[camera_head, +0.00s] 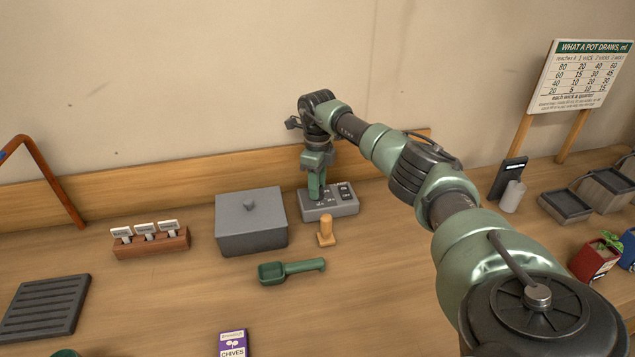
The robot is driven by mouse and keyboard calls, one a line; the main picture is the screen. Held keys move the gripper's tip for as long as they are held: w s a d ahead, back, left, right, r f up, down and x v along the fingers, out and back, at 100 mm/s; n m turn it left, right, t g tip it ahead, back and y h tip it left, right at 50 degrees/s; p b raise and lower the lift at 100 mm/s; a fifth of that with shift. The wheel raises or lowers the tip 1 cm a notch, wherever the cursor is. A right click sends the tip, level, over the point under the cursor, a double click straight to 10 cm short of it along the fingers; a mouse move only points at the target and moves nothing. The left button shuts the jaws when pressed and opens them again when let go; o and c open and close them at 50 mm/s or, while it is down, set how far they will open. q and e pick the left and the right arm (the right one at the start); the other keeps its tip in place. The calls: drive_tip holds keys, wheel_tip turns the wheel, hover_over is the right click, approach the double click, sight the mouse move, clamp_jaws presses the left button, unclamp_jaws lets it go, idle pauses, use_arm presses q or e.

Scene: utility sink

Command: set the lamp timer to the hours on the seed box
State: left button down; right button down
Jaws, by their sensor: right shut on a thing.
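The lamp timer (346,208) looks to be the low grey box near the back wall, with a small dark panel and pale marks on its top. My right gripper (316,196) points straight down onto the left part of its top. It is shut on what seems to be the timer's knob, which the fingers hide. The setting cannot be read. The seed box (232,346) is purple and white, marked CHIVES, at the bottom edge and partly cut off. No hours on it can be read. My left gripper is not in view.
A grey lidded box (251,236) stands left of the timer. A label rack (150,244) and ribbed tray (45,308) are left. A pot chart (583,75) stands back right.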

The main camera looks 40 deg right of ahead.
drive_tip(key=m+p, duration=0.2)
drive_tip(key=m, duration=0.5)
drive_tip(key=shift+r, duration=0.2)
drive_tip(key=m+p, duration=0.1)
drive_tip(key=m, duration=0.3)
drive_tip(key=shift+w+p, duration=0.1)
drive_tip(key=shift+p, duration=0.2)
drive_tip(key=m+p, duration=0.1)
drive_tip(key=m, duration=0.2)
drive_tip(key=shift+m, duration=0.3)
drive_tip(key=m+p, duration=0.2)
drive_tip(key=m, duration=0.1)
drive_tip(key=shift+m, duration=0.3)
drive_tip(key=m+p, duration=0.2)
drive_tip(key=m, duration=0.1)
drive_tip(key=shift+m, duration=0.4)
drive_tip(key=m+p, duration=0.2)
drive_tip(key=m, duration=0.2)
drive_tip(key=shift+d+m+p, duration=0.1)
drive_tip(key=shift+m+p, duration=0.55)
drive_tip(key=shift+m, duration=0.85)
